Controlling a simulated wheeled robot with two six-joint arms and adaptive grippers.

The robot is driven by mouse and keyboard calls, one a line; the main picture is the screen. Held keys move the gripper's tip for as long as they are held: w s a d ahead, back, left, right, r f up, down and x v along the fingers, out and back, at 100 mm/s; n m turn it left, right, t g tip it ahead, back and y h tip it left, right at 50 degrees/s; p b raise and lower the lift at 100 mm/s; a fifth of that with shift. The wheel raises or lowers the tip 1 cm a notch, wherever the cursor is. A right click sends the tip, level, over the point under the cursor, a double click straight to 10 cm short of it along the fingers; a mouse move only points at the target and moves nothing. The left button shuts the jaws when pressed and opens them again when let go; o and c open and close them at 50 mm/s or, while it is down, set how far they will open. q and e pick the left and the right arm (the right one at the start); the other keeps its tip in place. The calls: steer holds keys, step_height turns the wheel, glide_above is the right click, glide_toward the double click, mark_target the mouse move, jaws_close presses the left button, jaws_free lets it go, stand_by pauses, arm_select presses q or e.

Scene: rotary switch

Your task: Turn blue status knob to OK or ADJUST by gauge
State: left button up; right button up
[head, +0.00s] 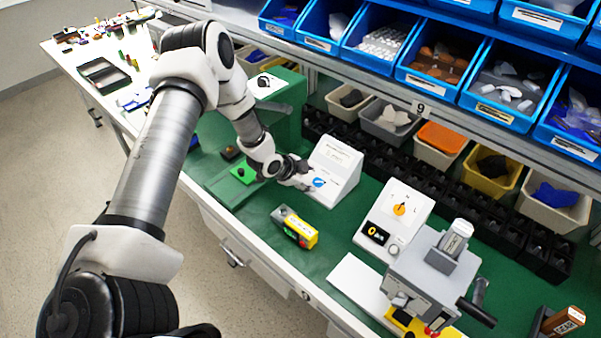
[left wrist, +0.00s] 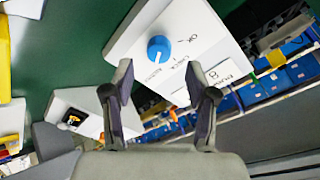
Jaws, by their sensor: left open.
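The blue status knob (head: 319,182) sits on the sloped face of a white box (head: 340,160) in the head view. The wrist view shows the blue knob (left wrist: 158,48) with a white pointer line toward the lower printed label; "OK" seems printed to its right. The other labels are too small to read surely. My left gripper (head: 303,181) is beside the knob's box, and in the wrist view its open fingers (left wrist: 160,78) stand either side below the knob, apart from it. A white unit (head: 408,207) with an orange dial and dark display (head: 376,234) stands right; its reading is unclear.
A yellow and grey device (head: 294,227) lies on the green bench mat. A grey fixture (head: 425,275) stands front right. A green block (head: 243,173) is left of my gripper. Black bins and blue bins (head: 435,65) line the back. The mat between the box and the white unit is clear.

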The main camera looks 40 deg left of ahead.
arm_select(q)
steer(key=d+v, duration=0.1)
steer(key=v, duration=0.6)
steer(key=shift+a, duration=0.45)
steer(key=shift+r, duration=0.1)
steer(key=shift+s, duration=0.2)
